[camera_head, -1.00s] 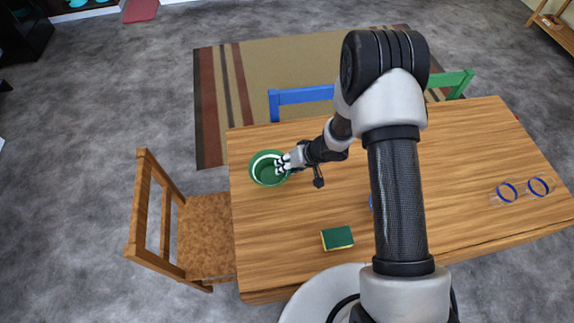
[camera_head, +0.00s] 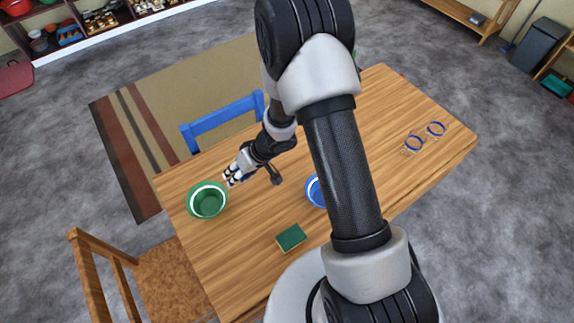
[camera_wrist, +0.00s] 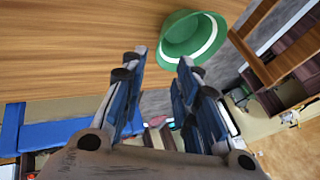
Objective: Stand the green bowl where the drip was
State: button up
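The green bowl (camera_head: 207,203), with a white band inside, stands upright on the left end of the wooden table (camera_head: 255,215). My gripper (camera_head: 231,178) is just to the right of the bowl's rim, with a small gap between them. In the wrist view my gripper (camera_wrist: 161,62) is open, with nothing between its fingers. The green bowl (camera_wrist: 182,42) shows there beyond the fingertips, also apart from them. I see no drip on the visible tabletop. My arm hides part of the table.
A green sponge (camera_head: 291,237) lies near the table's front edge. A blue bowl (camera_head: 314,191) is partly hidden behind my arm. Two blue-rimmed glasses (camera_head: 413,144) (camera_head: 436,129) are at the right end. A blue chair (camera_head: 222,117) and a wooden chair (camera_head: 150,275) stand beside the table.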

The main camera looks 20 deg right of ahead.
jog(key=w+d+r+m+t+h, duration=0.1)
jog(key=w+d+r+t+h, duration=0.15)
jog(key=d+r, duration=0.55)
jog(key=w+d+r+m+t+h, duration=0.15)
jog(key=d+r+h, duration=0.25)
jog(key=r, duration=0.9)
jog(key=s+d+r+m+h, duration=0.1)
jog(key=s+d+r, duration=0.2)
jog(key=s+r, duration=0.2)
jog(key=s+d+r+h, duration=0.1)
jog(key=s+d+r, duration=0.1)
jog(key=s+r, duration=0.25)
jog(key=s+a+r+g+y, duration=0.1)
jog(key=s+a, duration=0.1)
jog(key=s, duration=0.7)
jog(key=s+a+r+g+y, duration=0.1)
jog(key=s+a+r, duration=0.1)
jog(key=s, duration=0.7)
jog(key=shift+s+a+y, duration=0.3)
jog(key=shift+a+y, duration=0.05)
jog(key=shift+a, duration=0.25)
